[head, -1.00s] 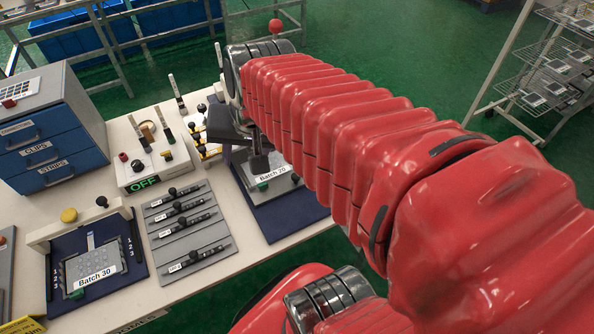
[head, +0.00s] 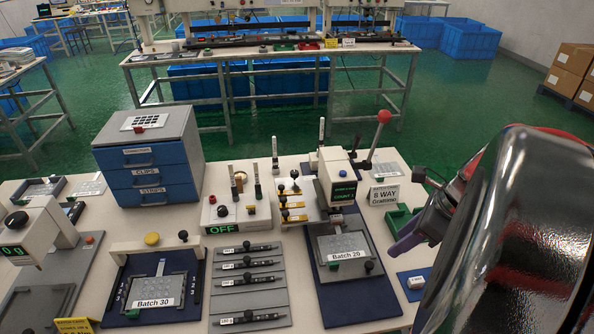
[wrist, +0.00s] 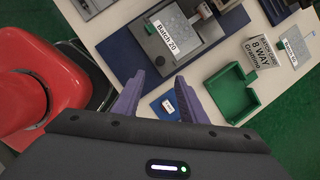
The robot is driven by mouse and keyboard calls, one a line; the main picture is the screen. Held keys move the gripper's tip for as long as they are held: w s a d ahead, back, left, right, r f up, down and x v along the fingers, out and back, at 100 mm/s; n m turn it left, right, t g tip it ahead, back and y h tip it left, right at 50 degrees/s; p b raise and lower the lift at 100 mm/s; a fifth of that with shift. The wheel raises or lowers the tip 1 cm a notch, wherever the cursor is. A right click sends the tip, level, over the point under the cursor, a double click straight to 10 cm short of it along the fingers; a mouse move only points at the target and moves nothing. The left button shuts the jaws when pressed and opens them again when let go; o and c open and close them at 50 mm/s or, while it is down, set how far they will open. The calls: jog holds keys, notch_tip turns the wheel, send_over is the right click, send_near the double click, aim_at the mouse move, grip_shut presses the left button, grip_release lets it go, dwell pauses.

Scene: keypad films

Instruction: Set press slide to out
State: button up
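The press (head: 336,180) has a white head with a dark display and a lever with a red ball (head: 384,116). A grey slide plate (head: 325,246) labelled "Batch 20" lies on the dark blue base (head: 365,300), in front of the head. It has a dark knob (head: 369,267) at its front right corner. The plate also shows at the top of the wrist view (wrist: 188,28). My gripper (wrist: 160,76) has its two purple fingers apart with nothing between them. In the head view my gripper (head: 405,240) is right of the press, apart from it; my arm hides part of it.
A green tray (wrist: 215,97) and a blue pad (head: 402,291) with a small white block lie near my gripper. A "WAY" sign (head: 384,194) stands behind. Left are a slotted rack (head: 250,298), the "Batch 30" fixture (head: 190,310), an "OFF" box (head: 250,226) and blue drawers (head: 150,180).

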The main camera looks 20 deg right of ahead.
aim_at(370, 264)
jog(key=shift+s+d+f, duration=0.1)
jog(key=shift+d, duration=0.15)
jog(key=shift+f, duration=0.15)
jog(key=x, duration=1.3)
jog(key=shift+a+f, duration=0.1)
jog(key=shift+f, duration=0.1)
jog(key=shift+c, duration=0.4)
grip_shut()
